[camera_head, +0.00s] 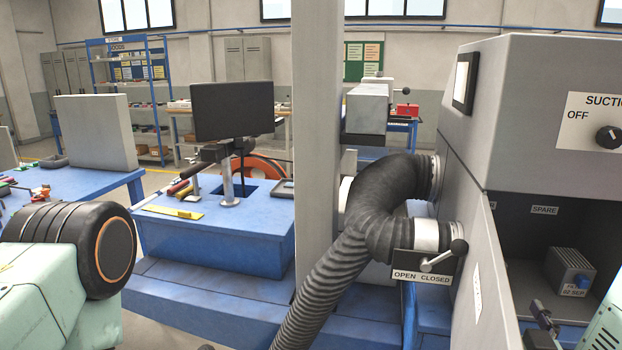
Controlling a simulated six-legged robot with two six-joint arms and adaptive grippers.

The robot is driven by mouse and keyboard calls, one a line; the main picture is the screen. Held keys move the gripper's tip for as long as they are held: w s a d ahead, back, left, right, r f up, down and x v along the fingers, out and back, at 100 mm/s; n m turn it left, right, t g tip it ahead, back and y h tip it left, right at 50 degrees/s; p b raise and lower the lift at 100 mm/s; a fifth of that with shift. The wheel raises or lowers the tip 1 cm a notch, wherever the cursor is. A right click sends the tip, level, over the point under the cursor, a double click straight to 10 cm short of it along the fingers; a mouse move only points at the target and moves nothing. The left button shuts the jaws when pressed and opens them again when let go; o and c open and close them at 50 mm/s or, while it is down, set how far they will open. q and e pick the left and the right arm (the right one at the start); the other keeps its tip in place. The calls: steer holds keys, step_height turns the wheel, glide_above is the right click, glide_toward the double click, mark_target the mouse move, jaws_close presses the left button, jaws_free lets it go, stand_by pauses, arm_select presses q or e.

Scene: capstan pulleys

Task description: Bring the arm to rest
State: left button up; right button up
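My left arm comes in at the lower left as a mint-green link with a large black joint; its gripper is not in view. At the lower right edge, part of my mint-green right arm shows. A small dark part (542,316) beside it looks like a piece of my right gripper, in front of the open cabinet bay. Most of it is cut off by the frame, so its fingers and any held thing cannot be made out.
A grey suction cabinet (550,110) stands close on the right, with a lever (445,255) over an OPEN/CLOSED plate. A ribbed black hose (330,285) runs down from it beside a grey post (318,130). A blue bench (240,235) with a monitor stands beyond.

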steer(key=x, duration=0.9)
steer(key=shift+w, duration=0.1)
steer(key=shift+w+d+r, duration=0.1)
steer(key=shift+w+r, duration=0.05)
steer(key=shift+r+p, duration=0.45)
steer(key=shift+p, duration=0.15)
steer(key=shift+w, duration=0.1)
steer(key=shift+f, duration=0.1)
